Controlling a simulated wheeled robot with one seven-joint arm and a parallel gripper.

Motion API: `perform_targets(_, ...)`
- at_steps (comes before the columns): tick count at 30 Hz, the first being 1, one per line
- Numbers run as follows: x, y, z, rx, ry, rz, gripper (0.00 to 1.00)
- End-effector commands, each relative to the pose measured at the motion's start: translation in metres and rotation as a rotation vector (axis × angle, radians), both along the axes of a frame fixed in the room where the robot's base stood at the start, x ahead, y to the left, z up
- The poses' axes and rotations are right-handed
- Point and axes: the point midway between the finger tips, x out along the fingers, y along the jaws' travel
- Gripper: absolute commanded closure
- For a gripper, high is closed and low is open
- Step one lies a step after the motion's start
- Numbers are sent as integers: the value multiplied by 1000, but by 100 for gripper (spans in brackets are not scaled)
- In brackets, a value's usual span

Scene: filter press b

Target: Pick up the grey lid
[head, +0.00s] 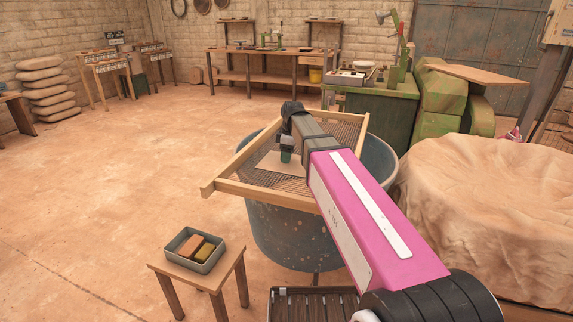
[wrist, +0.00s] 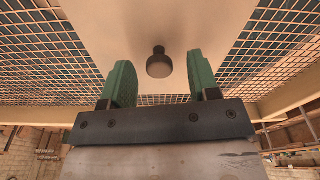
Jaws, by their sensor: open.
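In the wrist view, a small round dark grey piece with a narrower knob-like end, which I take for the grey lid (wrist: 159,68), shows against a pale flat board (wrist: 150,25). The board lies on a wood-framed mesh screen and also shows in the head view (head: 268,162). My gripper (wrist: 160,60) has its two green fingers apart, one to each side of the lid in the picture, with nothing held. I cannot tell how far the fingertips are from it. In the head view, my gripper (head: 287,156) is over the board, and my arm hides the lid.
The screen (head: 225,185) rests across a blue-grey tub (head: 285,235). A stool (head: 190,272) with a tray of two blocks (head: 210,262) stands at front left. A cloth-covered mound (head: 480,200) is close on the right. Green machinery (head: 440,95) stands behind. Floor at left is clear.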

Motion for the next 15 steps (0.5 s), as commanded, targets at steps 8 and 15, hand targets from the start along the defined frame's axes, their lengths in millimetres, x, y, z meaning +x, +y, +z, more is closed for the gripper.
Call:
perform_targets(8, 1, 2, -12, 0, -1, 0, 45)
perform_targets(15, 1, 2, -12, 0, -1, 0, 97)
